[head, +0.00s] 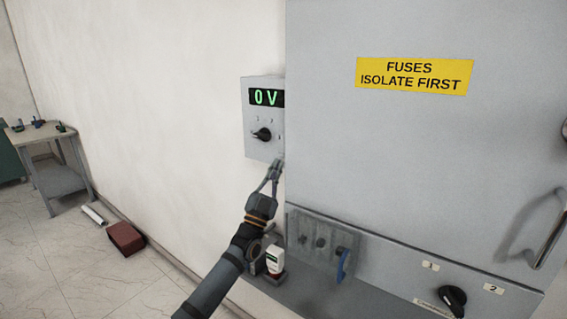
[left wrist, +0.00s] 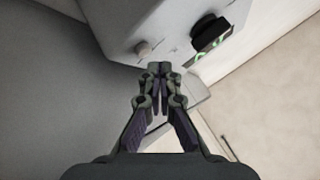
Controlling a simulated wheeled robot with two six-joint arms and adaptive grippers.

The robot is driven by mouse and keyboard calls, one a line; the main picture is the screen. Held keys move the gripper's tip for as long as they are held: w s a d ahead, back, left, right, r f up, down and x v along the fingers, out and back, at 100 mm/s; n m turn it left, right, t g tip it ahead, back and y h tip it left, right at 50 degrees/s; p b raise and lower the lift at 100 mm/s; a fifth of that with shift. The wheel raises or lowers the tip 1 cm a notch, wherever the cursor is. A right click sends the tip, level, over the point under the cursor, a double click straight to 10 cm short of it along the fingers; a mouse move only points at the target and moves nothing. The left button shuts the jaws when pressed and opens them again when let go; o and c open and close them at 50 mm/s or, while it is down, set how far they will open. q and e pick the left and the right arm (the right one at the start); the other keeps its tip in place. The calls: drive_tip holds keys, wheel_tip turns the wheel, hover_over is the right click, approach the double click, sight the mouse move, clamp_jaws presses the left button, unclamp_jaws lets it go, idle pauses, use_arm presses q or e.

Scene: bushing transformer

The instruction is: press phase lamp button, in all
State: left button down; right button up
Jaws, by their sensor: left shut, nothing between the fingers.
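A grey meter box (head: 250,145) is on the wall, with a green "0 V" display (head: 266,97) and a black selector knob (head: 262,134). My left gripper (head: 277,163) is shut and empty at the box's lower right corner, hiding that corner. In the left wrist view the shut fingertips (left wrist: 160,68) are just below a small round light button (left wrist: 143,48) on the box. The black knob (left wrist: 210,30) is to the right there, with green digits behind it. The fingertips look apart from the button; contact with the box is unclear. My right gripper is not in view.
A large grey cabinet with a yellow "FUSES ISOLATE FIRST" sign (head: 414,76) stands right of the box. A side table (head: 50,135) stands far left.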

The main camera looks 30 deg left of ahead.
use_arm(q)
drive_tip(key=shift+w, duration=0.15)
drive_tip(key=shift+w, duration=0.3)
drive_tip(key=shift+w+b, duration=0.35)
drive_tip(key=shift+b, duration=0.3)
idle(0.3)
drive_tip(key=shift+s+p, duration=0.85)
drive_tip(key=shift+p, duration=0.3)
